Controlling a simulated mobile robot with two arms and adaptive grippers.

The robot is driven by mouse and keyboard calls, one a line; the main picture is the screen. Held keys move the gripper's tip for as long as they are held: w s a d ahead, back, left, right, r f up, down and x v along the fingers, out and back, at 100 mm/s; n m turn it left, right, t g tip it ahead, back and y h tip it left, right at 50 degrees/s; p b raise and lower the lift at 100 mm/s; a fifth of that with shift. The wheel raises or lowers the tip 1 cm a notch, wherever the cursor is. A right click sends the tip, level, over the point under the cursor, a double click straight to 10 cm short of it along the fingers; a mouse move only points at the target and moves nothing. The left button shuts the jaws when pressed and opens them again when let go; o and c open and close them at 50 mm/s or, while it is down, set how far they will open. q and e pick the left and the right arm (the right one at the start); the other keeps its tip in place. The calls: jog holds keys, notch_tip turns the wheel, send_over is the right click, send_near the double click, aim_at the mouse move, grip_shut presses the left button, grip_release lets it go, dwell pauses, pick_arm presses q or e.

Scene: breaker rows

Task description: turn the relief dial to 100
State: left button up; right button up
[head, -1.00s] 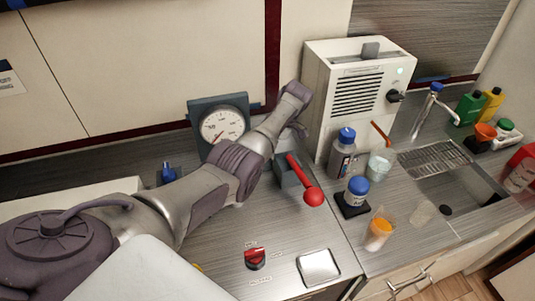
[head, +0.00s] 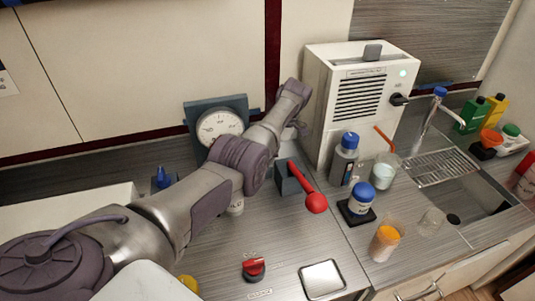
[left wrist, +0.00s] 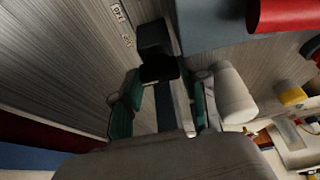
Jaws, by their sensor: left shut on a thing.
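In the left wrist view my left gripper (left wrist: 160,82) has its green-padded fingers closed around a dark block-like knob (left wrist: 156,42), which I take to be the relief dial. Small printed labels (left wrist: 122,25) lie on the brushed-metal counter beside it; I cannot read their values surely. In the head view my left arm (head: 215,185) reaches across the counter and hides the knob and fingertips. A round white gauge (head: 219,125) on a blue-grey plate stands behind the arm. My right gripper is in neither view.
A red-knobbed lever (head: 315,201) stands close right of the arm. A red rotary knob (head: 254,268) and a metal plate (head: 322,279) are nearer the front. A white machine (head: 350,110), bottles and cups occupy the right, beside the sink (head: 465,195).

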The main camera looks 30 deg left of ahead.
pick_arm(q)
jog(key=o, duration=0.9)
jog(key=shift+c, duration=0.2)
jog(key=shift+r, duration=0.15)
jog(key=v, duration=0.7)
jog(key=shift+r, duration=0.1)
